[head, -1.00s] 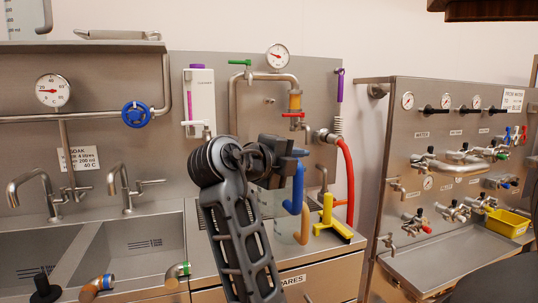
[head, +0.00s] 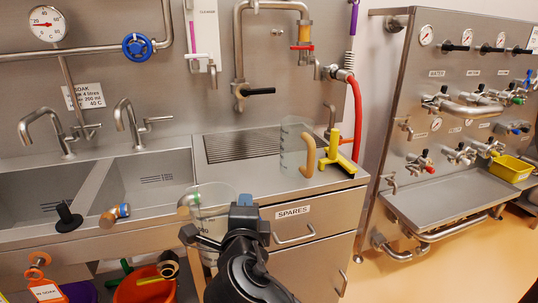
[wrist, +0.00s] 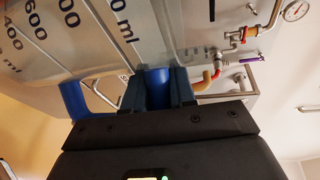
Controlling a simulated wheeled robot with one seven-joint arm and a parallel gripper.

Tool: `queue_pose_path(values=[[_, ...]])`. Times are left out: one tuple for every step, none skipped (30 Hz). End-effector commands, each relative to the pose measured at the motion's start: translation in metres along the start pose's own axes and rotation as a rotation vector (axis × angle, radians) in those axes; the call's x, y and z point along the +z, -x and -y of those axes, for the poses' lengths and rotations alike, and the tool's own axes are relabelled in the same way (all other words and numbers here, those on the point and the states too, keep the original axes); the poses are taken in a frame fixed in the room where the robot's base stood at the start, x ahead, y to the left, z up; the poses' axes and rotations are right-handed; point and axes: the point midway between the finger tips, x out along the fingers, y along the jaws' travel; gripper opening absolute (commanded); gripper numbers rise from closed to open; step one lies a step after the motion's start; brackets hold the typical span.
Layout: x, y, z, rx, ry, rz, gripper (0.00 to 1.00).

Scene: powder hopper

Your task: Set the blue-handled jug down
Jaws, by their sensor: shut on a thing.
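The blue-handled jug (head: 208,212) is clear, with printed volume marks. In the head view it hangs in front of the counter edge, partly behind my gripper (head: 243,205). In the wrist view, the jaws of my gripper (wrist: 158,88) are shut on the blue handle (wrist: 158,76). The jug's marked wall (wrist: 70,35) fills the upper left there, and it appears tilted in that picture. The jug's base is hard to make out in the head view.
A clear jug with a tan handle (head: 308,155) stands on the counter beside a yellow squeegee (head: 343,160). The drain grid (head: 240,147) left of it is clear. Two sinks (head: 150,178) lie left. An orange bucket (head: 145,288) stands below.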

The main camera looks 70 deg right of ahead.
Motion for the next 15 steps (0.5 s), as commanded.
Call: queue_pose_path(values=[[0.009,0.009,-0.031,0.018,0.030,0.082,0.00],[0.016,0.013,-0.047,0.024,0.038,0.134,0.00],[0.026,0.018,-0.066,0.028,0.049,0.200,0.00],[0.033,0.022,-0.079,0.031,0.055,0.249,0.00],[0.039,0.026,-0.093,0.035,0.063,0.293,0.00],[0.047,0.030,-0.108,0.038,0.071,0.349,0.00],[0.052,0.034,-0.120,0.042,0.079,0.389,0.00],[0.058,0.036,-0.130,0.043,0.084,0.425,0.00],[0.064,0.040,-0.143,0.047,0.092,0.471,0.00],[0.069,0.043,-0.152,0.049,0.096,0.503,0.00],[0.073,0.044,-0.160,0.049,0.102,0.532,0.00],[0.078,0.048,-0.172,0.055,0.108,0.570,0.00],[0.082,0.050,-0.178,0.054,0.113,0.595,0.00],[0.085,0.051,-0.185,0.056,0.116,0.619,0.00],[0.089,0.054,-0.195,0.059,0.123,0.652,0.00]])
